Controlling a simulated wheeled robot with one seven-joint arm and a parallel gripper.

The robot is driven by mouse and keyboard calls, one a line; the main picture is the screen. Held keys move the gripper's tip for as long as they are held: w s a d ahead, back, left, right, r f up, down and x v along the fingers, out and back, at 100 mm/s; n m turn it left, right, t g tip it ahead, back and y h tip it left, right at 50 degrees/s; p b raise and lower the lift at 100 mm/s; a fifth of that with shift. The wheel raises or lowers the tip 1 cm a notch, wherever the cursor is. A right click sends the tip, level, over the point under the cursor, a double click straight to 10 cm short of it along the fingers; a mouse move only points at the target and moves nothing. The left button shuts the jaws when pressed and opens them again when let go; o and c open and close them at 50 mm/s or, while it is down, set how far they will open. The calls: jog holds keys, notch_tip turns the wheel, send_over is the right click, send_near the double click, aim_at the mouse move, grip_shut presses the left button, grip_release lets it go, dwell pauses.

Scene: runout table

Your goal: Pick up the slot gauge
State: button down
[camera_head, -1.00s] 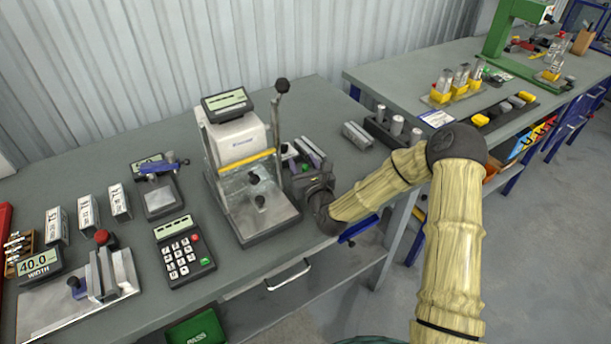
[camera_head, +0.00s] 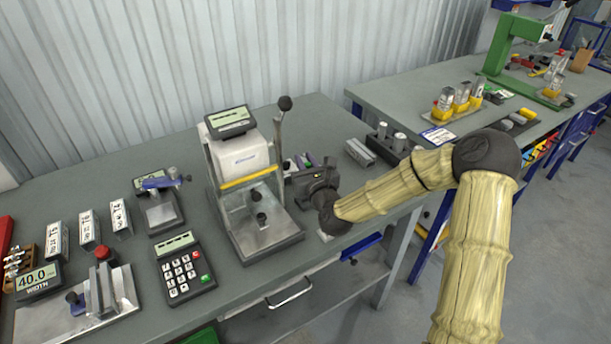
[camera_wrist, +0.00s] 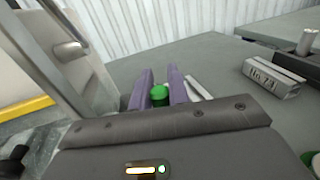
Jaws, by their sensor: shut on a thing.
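My gripper (camera_wrist: 158,92) is over the table just right of the press-like stand. Its two purple fingers are shut on a green-ended piece (camera_wrist: 159,96), which I take to be the slot gauge. Only its green end shows clearly between the fingers; the rest is hidden by my gripper body. In the head view my gripper (camera_head: 304,163) is partly hidden behind its own dark body. I cannot tell whether the piece is touching the table.
The stand (camera_head: 262,222) with an upright lever is close on the left. A pale bar (camera_wrist: 194,88) lies just beyond my fingers. A marked grey block (camera_wrist: 272,80) and a dark holder with metal cylinders (camera_head: 384,147) are at right. A keypad (camera_head: 186,274) stands left of the stand.

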notch_tip(320, 180, up, 3)
jog(key=shift+r, duration=0.1)
dwell(0.6)
